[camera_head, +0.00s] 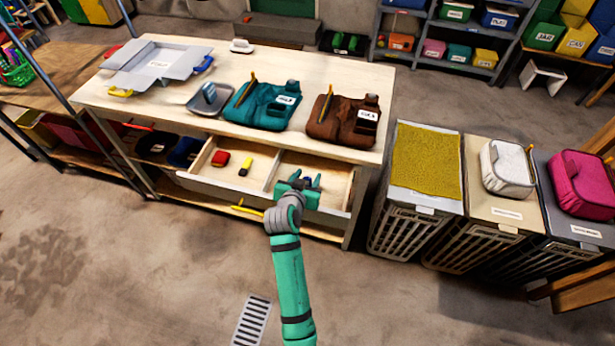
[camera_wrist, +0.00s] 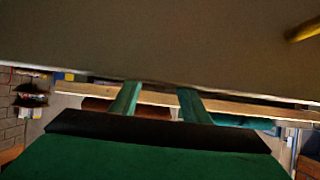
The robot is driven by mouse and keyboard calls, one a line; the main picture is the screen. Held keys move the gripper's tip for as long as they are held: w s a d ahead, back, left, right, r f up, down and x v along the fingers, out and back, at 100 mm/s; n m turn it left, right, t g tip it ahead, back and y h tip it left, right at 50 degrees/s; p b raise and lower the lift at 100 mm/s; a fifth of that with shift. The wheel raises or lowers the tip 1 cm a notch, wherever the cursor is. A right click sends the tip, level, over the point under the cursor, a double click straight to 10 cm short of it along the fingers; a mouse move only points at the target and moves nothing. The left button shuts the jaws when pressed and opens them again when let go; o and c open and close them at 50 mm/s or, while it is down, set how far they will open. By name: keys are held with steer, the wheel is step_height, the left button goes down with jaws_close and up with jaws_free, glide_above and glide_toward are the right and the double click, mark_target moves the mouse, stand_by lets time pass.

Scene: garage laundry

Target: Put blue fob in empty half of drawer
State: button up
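The drawer (camera_head: 207,182) is pulled out below the worktop, and a divider splits it into two halves. Its left half holds a red item (camera_head: 221,158) and a yellow item (camera_head: 245,167). My gripper (camera_head: 307,180) is over the right half, its two teal fingers apart. A small dark blue patch, possibly the blue fob (camera_head: 308,182), shows between or just behind the fingers. I cannot tell whether it touches them or the drawer floor. In the wrist view the fingers (camera_wrist: 157,95) stand apart with no blue item visible between them.
The worktop (camera_head: 320,68) above carries a teal pouch (camera_head: 262,107), a brown pouch (camera_head: 343,118) and a grey open box (camera_head: 158,65). Lidded hampers (camera_head: 425,165) stand to the right. A yellow item (camera_head: 246,210) shows below the drawer.

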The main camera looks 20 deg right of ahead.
steer(key=shift+r, duration=0.2)
steer(key=v, duration=1.2)
steer(key=shift+a, duration=0.1)
steer(key=shift+f, duration=0.1)
